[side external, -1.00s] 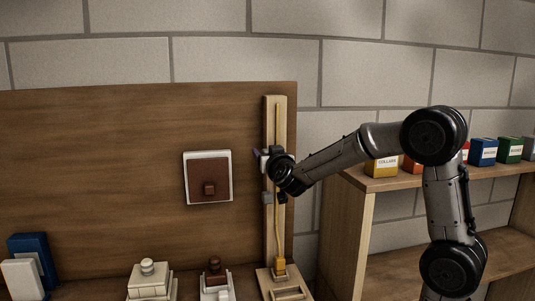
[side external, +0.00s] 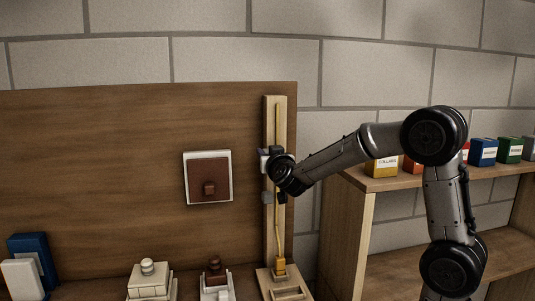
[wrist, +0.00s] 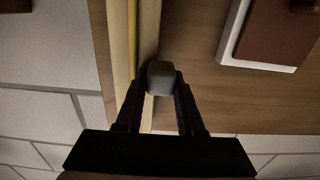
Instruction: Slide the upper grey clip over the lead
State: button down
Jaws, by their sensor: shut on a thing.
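The yellow lead (side external: 279,225) runs up a pale wooden post (side external: 269,107) from a yellow plug (side external: 280,266) at its foot; it also shows in the wrist view (wrist: 132,35). The upper grey clip (wrist: 160,79) is between the fingertips of my gripper (wrist: 161,88), which is shut on it. In the wrist view the clip appears beside the lead, on the switch side; whether any of it covers the lead is unclear. In the side view my gripper (side external: 268,158) is at the post and hides most of this clip. A lower grey clip (side external: 267,198) sits below it.
A brown switch with a white frame (side external: 207,178) is on the wooden board left of the post. A shelf (side external: 400,182) with coloured boxes is at the right.

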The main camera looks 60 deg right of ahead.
dwell(0.8)
jog(key=shift+s+d, duration=1.4)
jog(key=shift+d, duration=0.05)
jog(key=c, duration=0.5)
grip_release()
jog(key=shift+a, duration=0.1)
jog(key=shift+v, duration=6.9)
